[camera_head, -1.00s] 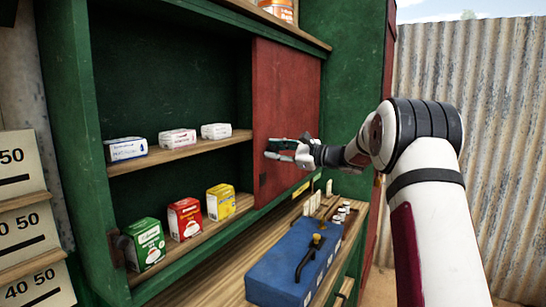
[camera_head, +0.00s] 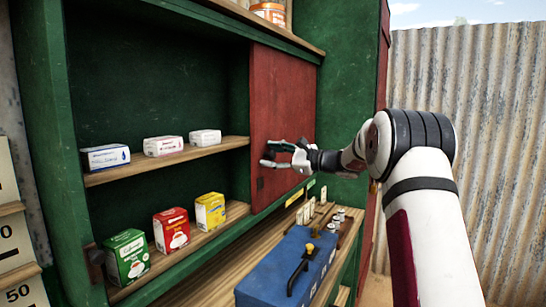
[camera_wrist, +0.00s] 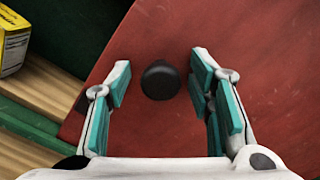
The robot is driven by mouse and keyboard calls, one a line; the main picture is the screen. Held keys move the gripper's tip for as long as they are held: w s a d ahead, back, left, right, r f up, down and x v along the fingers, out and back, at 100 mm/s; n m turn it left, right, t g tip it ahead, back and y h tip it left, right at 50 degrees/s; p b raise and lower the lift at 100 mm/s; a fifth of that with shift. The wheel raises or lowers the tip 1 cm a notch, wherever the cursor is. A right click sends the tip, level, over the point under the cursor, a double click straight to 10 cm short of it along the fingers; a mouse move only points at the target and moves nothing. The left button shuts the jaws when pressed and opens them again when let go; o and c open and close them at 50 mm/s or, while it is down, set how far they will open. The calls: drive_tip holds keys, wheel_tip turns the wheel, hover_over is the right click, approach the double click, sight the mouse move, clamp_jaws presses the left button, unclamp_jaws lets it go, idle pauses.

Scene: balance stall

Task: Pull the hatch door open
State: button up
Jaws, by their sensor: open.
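The red hatch door (camera_head: 281,90) covers the right part of the green cabinet; the left part stands open to the shelves. A dark round knob (camera_wrist: 160,80) sits on the door's face in the wrist view, close to its edge. My gripper (camera_head: 267,155) is in front of the door, pointing at it, and is open. In the wrist view the fingers of my gripper (camera_wrist: 160,72) stand on either side of the knob with gaps, and do not visibly touch it.
Small white packets (camera_head: 163,145) stand on the upper shelf. Green, red and yellow boxes (camera_head: 171,230) stand on the lower one. A blue case (camera_head: 275,270) with a dark handle lies on the wooden counter below. A corrugated wall (camera_head: 470,120) is at the right.

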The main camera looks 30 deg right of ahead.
drive_tip(key=v, duration=1.2)
idle(0.3)
drive_tip(key=s+a+r+n+g+p, duration=0.1)
drive_tip(key=s+a+n+g, duration=0.2)
drive_tip(key=a, duration=0.5)
drive_tip(key=s+a+n+g+p, duration=0.1)
drive_tip(key=s+a+n+g, duration=0.15)
drive_tip(key=a, duration=0.55)
drive_tip(key=s+a+n+g+h+p, duration=0.15)
drive_tip(key=s+a+n+g, duration=0.3)
drive_tip(key=s+a, duration=0.65)
drive_tip(key=s+f+n+h+p, duration=0.1)
drive_tip(key=s+f+n+h, duration=0.2)
drive_tip(key=s, duration=1.1)
drive_tip(key=s+f+n+h+p, duration=0.2)
drive_tip(key=s+n+h, duration=0.3)
drive_tip(key=s, duration=0.8)
drive_tip(key=f+n, duration=0.1)
drive_tip(key=n, duration=0.2)
drive_tip(key=shift+s+f+n+g, duration=0.25)
drive_tip(key=shift+s+n+g, duration=0.05)
drive_tip(key=shift+s+g, duration=0.1)
